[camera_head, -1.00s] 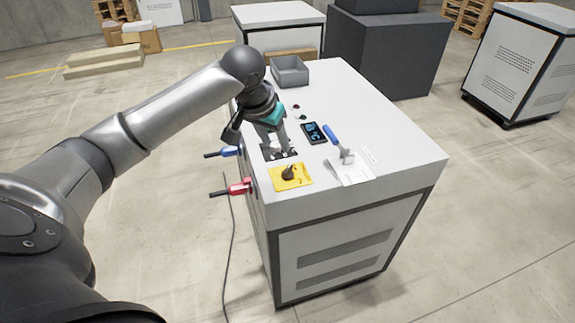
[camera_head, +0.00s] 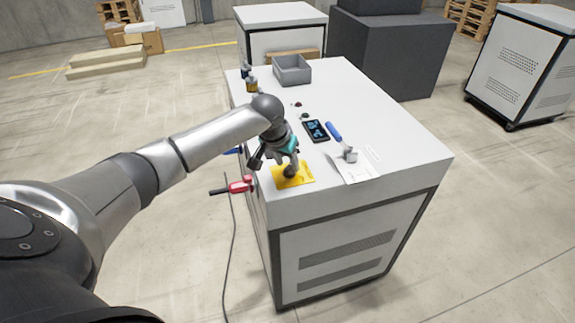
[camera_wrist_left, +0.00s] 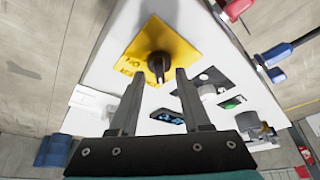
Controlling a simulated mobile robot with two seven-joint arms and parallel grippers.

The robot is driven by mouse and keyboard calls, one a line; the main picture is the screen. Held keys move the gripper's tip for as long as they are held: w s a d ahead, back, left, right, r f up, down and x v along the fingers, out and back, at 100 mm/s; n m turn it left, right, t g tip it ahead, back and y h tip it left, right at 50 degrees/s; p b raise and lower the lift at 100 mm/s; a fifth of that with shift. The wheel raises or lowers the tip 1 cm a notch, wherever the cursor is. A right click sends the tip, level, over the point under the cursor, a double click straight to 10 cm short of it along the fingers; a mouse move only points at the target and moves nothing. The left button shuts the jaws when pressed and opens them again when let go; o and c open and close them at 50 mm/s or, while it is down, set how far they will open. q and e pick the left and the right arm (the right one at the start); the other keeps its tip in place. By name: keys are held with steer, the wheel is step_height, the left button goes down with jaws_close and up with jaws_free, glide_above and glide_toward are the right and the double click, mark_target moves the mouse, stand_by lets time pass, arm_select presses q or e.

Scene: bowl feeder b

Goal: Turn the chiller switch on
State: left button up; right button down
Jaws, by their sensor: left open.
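The switch is a black knob (camera_wrist_left: 158,66) on a yellow plate (camera_wrist_left: 187,52) with printed lettering, on top of the white cabinet. In the head view the yellow plate (camera_head: 305,181) lies near the cabinet's front left corner, and the knob (camera_head: 289,172) is partly covered by the gripper. My left gripper (camera_head: 288,165) is open and points down at the knob. In the left wrist view the knob is just beyond and between the two fingertips of the gripper (camera_wrist_left: 159,74). I cannot tell whether they touch it. My right gripper is not in view.
A red-handled connector (camera_head: 240,186) sticks out from the cabinet's left side. A dark screen (camera_head: 316,130), a blue-handled tool (camera_head: 335,133) and a white sheet (camera_head: 358,172) lie right of the gripper. A grey bin (camera_head: 292,71) stands farther back.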

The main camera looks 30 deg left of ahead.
arm_select(q)
steer(key=shift+w+f, duration=0.2)
steer(key=shift+f, duration=0.2)
jaws_close()
stand_by(0.4)
